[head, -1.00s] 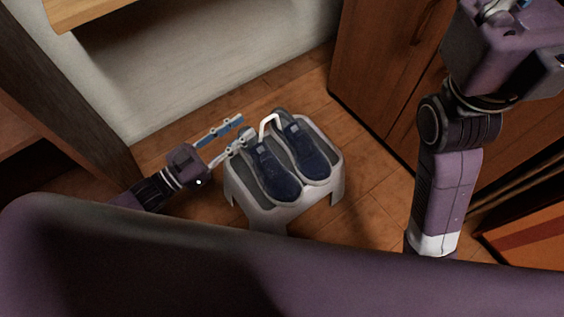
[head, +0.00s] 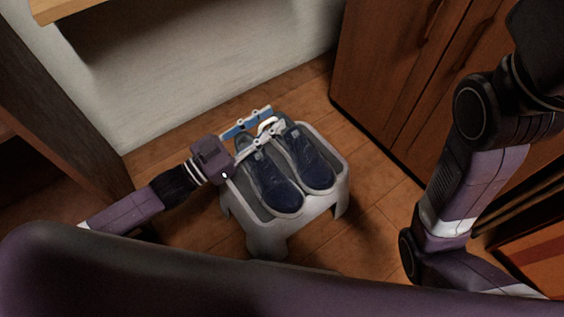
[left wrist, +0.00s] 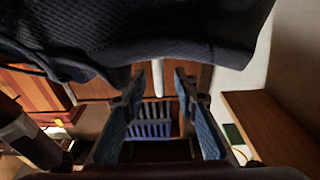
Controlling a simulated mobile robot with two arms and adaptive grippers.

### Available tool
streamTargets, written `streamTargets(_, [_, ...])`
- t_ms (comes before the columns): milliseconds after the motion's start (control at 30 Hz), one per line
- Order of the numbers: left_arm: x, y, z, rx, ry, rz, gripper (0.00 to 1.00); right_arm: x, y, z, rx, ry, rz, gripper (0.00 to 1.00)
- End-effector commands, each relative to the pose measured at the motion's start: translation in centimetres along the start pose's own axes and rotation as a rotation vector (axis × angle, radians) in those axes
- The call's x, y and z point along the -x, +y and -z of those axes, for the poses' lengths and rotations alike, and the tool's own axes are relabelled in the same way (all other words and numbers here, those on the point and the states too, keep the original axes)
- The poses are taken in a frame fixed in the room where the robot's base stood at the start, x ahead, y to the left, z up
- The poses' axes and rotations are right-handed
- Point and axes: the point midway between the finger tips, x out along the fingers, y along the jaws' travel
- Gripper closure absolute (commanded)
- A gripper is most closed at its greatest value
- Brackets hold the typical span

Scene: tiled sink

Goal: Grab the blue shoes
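A pair of dark blue shoes rests side by side on a light grey stool (head: 268,236), the left shoe (head: 272,188) and the right shoe (head: 312,165). My left gripper (head: 266,124) is open at their far ends. One finger crosses over the left shoe and the blue-padded finger lies beyond it. In the left wrist view the two blue-padded fingers (left wrist: 160,100) stand apart, with dark blue shoe fabric (left wrist: 160,38) above them. I cannot tell whether a finger touches a shoe. My right gripper is out of view; only its arm shows at the right.
A white curved handle (head: 268,125) shows by the shoes' far ends. Wooden cabinets (head: 400,75) stand at the right and a pale wall (head: 200,75) behind. The wooden floor (head: 372,190) right of the stool is clear. A blue slatted object (left wrist: 152,128) shows between the fingers.

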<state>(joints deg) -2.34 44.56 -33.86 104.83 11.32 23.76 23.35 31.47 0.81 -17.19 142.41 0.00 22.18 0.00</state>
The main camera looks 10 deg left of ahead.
Motion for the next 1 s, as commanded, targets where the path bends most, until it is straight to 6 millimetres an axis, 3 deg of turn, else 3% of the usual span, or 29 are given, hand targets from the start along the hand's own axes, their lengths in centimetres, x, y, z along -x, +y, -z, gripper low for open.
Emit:
streamTargets(267, [-0.33,0.01,0.05,0.001,-0.001,0.0,0.72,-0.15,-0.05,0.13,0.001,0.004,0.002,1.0])
streamTargets(533, [-0.3,0.01,0.03,0.0,-0.001,0.0,1.0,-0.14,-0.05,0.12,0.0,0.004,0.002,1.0])
streamTargets(1000, [-0.28,0.0,0.0,0.0,-0.001,0.0,1.0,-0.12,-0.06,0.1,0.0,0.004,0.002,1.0])
